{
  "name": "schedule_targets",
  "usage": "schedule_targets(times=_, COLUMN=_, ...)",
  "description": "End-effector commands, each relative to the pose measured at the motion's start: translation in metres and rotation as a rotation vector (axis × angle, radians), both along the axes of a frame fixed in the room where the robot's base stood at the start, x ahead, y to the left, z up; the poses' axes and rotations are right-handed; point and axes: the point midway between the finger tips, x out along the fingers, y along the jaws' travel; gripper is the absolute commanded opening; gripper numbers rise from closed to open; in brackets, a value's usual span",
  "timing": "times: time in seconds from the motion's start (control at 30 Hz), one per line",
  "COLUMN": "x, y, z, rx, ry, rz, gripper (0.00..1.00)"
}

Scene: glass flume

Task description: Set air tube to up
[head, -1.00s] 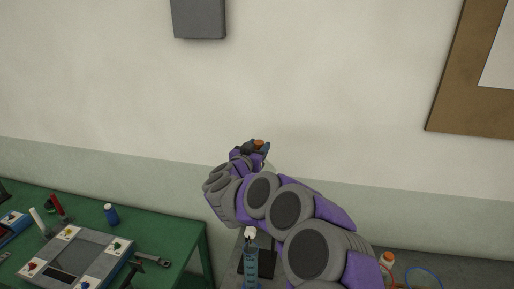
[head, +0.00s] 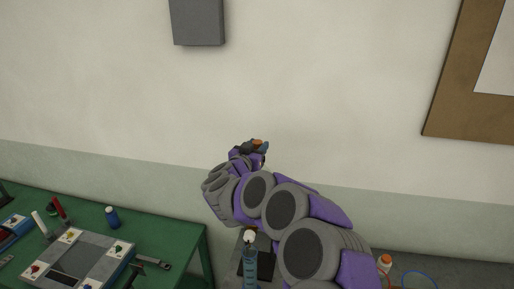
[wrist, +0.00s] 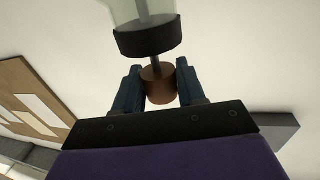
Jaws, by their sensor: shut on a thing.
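My gripper (wrist: 159,84) is shut on a brown-orange cylindrical knob (wrist: 159,88), with one dark blue finger on each side. A thin rod (wrist: 155,63) runs from the knob into a clear tube (wrist: 142,12) with a black collar (wrist: 149,40). I cannot tell which of these parts is the air tube. In the head view my gripper (head: 258,147) is raised in front of the wall, with a small orange part (head: 259,142) showing at its tip. My arm hides much of what is below it there.
A green table (head: 175,238) at the lower left holds a grey board (head: 75,262), a blue bottle (head: 111,217) and tools. A blue-clear cylinder (head: 250,267) stands on the grey surface below my arm. A grey box (head: 197,22) hangs on the wall; a framed board (head: 436,115) is at right.

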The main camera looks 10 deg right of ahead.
Motion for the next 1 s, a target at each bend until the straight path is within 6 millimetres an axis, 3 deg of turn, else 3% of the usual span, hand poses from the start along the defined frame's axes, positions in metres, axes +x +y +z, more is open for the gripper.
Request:
schedule_targets(times=0.1, x=0.0004, y=0.0004, z=0.0132, rx=-0.001, ry=-0.002, rz=0.002, gripper=0.00)
schedule_targets(times=0.4, x=0.0005, y=0.0004, z=0.0143, rx=-0.003, ry=-0.006, rz=0.002, gripper=0.00)
schedule_targets(times=0.43, x=0.0005, y=0.0004, z=0.0146, rx=-0.003, ry=-0.006, rz=0.002, gripper=0.41)
schedule_targets(times=0.63, x=-0.0008, y=0.0001, z=0.0138, rx=-0.002, ry=-0.005, rz=0.001, gripper=0.60)
schedule_targets(times=1.0, x=-0.0072, y=0.0040, z=0.0118, rx=0.000, ry=-0.001, rz=0.003, gripper=0.61)
